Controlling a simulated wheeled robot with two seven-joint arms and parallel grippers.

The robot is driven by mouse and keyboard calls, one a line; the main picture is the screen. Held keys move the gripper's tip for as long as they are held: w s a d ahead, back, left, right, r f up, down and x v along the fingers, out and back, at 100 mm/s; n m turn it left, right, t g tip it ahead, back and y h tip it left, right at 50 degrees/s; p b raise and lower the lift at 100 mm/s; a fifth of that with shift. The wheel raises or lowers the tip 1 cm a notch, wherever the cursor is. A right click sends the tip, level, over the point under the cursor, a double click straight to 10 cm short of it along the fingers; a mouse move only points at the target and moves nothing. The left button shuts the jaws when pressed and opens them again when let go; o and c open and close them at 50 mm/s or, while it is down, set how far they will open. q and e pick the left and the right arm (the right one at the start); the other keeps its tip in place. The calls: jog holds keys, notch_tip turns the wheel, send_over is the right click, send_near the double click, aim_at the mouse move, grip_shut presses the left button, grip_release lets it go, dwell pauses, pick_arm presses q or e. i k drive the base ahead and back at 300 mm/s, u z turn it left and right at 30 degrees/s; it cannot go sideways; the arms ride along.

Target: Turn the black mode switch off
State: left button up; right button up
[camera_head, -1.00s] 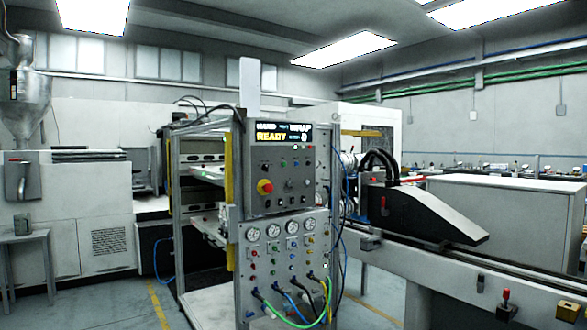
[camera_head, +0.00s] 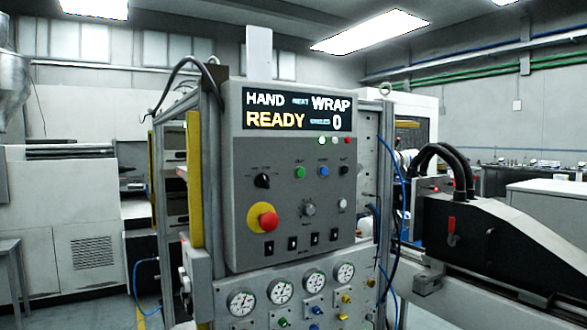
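The control panel (camera_head: 240,200) faces me near the middle of the head view. A black rotary switch (camera_head: 262,181) sits at its upper left, below small lettering too fine to read; it appears to be the mode switch. Its pointer direction is hard to make out. The display (camera_head: 297,109) above reads HAND, WRAP, READY and 0. Neither of my grippers is in view.
A red emergency button (camera_head: 268,221) on a yellow base sticks out just below the switch. Green (camera_head: 300,172), blue (camera_head: 323,171) and black (camera_head: 343,170) buttons lie to its right. Gauges (camera_head: 242,303) and hose fittings are below. A dark sloped conveyor unit (camera_head: 480,235) stands right.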

aim_at(262, 181)
jog(key=i, duration=0.9)
jog(key=z, duration=2.4)
jog(key=i, duration=0.95)
jog(key=u, duration=0.95)
jog(key=k, duration=0.95)
jog(key=u, duration=1.8)
